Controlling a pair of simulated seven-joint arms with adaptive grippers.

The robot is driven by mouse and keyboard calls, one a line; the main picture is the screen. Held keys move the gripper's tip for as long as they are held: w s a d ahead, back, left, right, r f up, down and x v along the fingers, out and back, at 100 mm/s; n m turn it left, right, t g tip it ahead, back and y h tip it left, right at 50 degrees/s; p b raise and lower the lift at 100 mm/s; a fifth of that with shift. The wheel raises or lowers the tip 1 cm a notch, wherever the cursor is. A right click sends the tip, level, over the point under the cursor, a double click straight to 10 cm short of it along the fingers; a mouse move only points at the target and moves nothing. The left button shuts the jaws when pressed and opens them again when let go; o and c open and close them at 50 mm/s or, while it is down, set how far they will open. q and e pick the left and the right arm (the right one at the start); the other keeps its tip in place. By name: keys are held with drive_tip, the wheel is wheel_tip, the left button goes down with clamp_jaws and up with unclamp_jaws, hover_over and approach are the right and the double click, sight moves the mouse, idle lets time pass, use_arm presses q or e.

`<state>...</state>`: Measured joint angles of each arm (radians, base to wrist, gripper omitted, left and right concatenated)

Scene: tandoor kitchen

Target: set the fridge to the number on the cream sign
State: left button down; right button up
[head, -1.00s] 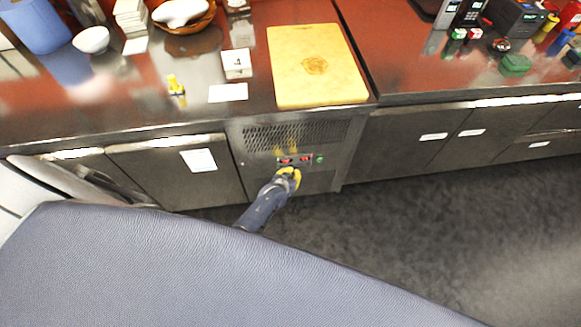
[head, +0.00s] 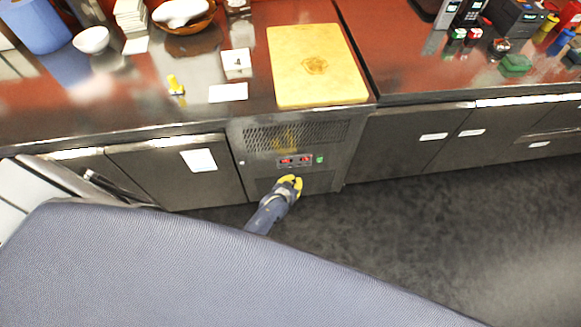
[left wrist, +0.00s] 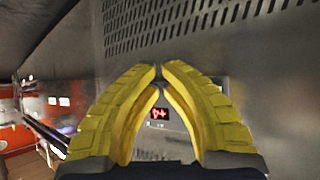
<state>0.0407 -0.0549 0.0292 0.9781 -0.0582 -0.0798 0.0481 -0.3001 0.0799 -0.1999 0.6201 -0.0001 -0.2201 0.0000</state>
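The fridge front (head: 293,150) has a vent grille and a small control panel (head: 300,160) with two red displays and a green spot at its right. In the left wrist view one red display (left wrist: 159,114) shows between my fingers; its digits are hard to read. My left gripper (head: 292,182) is just below and in front of the panel, apart from it. Its yellow fingers (left wrist: 159,78) meet at the tips, with nothing held. A small whitish block (head: 236,63) with dark marks stands on the counter; I cannot tell whether it is the cream sign. My right gripper is out of view.
A yellow cutting board (head: 315,68) lies on the counter above the fridge. A white card (head: 228,92) and a small yellow item (head: 175,86) lie to its left. A paper (head: 198,160) is on the cabinet door. The floor (head: 420,220) at the right is clear.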

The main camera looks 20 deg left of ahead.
use_arm(q)
drive_tip(key=shift+s+d, duration=0.65)
drive_tip(key=shift+s, duration=0.35)
drive_tip(key=s+f+m+g, duration=0.1)
drive_tip(key=s+f+g, duration=0.1)
drive_tip(key=s+f, duration=0.65)
drive_tip(key=s+f+m+g, duration=0.1)
drive_tip(key=s+f+g, duration=0.2)
drive_tip(key=s+f, duration=0.55)
drive_tip(key=s+a+f+m+g, duration=0.1)
drive_tip(key=s+a+f+g, duration=0.1)
drive_tip(key=s, duration=1.4)
drive_tip(key=s+a+f+g, duration=0.2)
drive_tip(key=s+a, duration=0.2)
drive_tip(key=s, duration=1.2)
drive_tip(key=shift+f+m, duration=0.2)
drive_tip(key=shift+m, duration=0.2)
